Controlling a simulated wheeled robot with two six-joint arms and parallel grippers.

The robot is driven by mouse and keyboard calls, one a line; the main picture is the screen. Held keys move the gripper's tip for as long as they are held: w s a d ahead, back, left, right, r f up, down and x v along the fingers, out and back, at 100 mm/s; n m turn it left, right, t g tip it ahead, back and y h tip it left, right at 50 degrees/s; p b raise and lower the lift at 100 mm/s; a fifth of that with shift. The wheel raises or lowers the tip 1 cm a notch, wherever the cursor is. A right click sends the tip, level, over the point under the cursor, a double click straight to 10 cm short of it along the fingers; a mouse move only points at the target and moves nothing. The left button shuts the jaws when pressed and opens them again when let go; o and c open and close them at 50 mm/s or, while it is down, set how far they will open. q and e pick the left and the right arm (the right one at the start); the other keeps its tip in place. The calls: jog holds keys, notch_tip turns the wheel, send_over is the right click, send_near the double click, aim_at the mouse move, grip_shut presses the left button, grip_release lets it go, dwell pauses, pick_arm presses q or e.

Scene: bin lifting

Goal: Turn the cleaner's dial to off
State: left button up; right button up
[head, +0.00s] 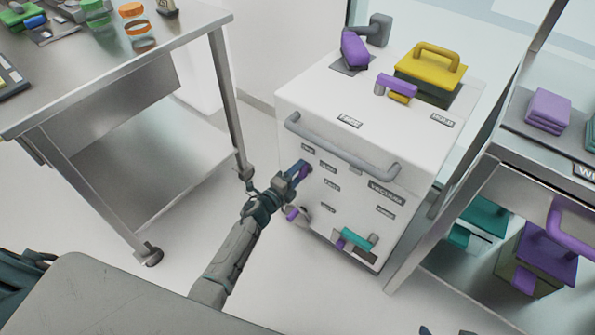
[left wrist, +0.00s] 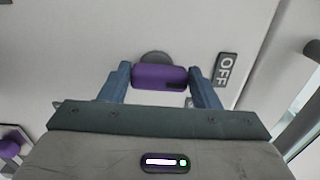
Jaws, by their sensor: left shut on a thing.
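The cleaner is a white box (head: 290,118) with a grey push bar and several small labels on its front. Its purple dial (head: 304,167) is on the left of that front. My left gripper (head: 297,173) reaches it from the front left. In the left wrist view the purple dial (left wrist: 158,77) lies crosswise between the two blue-grey fingers, which are shut on it. A dark mark is at its right end. The OFF label (left wrist: 227,70) is just right of the right finger. Dark shapes at the bottom edge may be my right gripper's tips; their state is unclear.
A steel table (head: 120,60) stands at the left, its leg close to my left arm. A shelf cart (head: 500,160) stands at the right. A yellow-handled lid (head: 432,66) is on the cleaner's top. A teal handle (head: 356,240) is low on its front.

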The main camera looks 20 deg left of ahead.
pick_arm(q)
jog(key=shift+n, duration=0.3)
pick_arm(e)
jog(key=shift+s+d+r, duration=0.1)
jog(key=shift+d+r, duration=0.05)
pick_arm(q)
jog(key=o, duration=1)
jog(key=shift+s, duration=0.1)
jog(key=v, duration=1)
jog(key=shift+s+a+p, duration=0.15)
jog(key=shift+s+p, duration=0.15)
pick_arm(e)
jog(key=shift+s+d+r+g, duration=0.1)
jog(key=shift+d+r+g, duration=0.05)
jog(key=shift+r+g, duration=0.15)
pick_arm(q)
jog(key=shift+a, duration=0.1)
pick_arm(e)
jog(key=shift+f, duration=0.1)
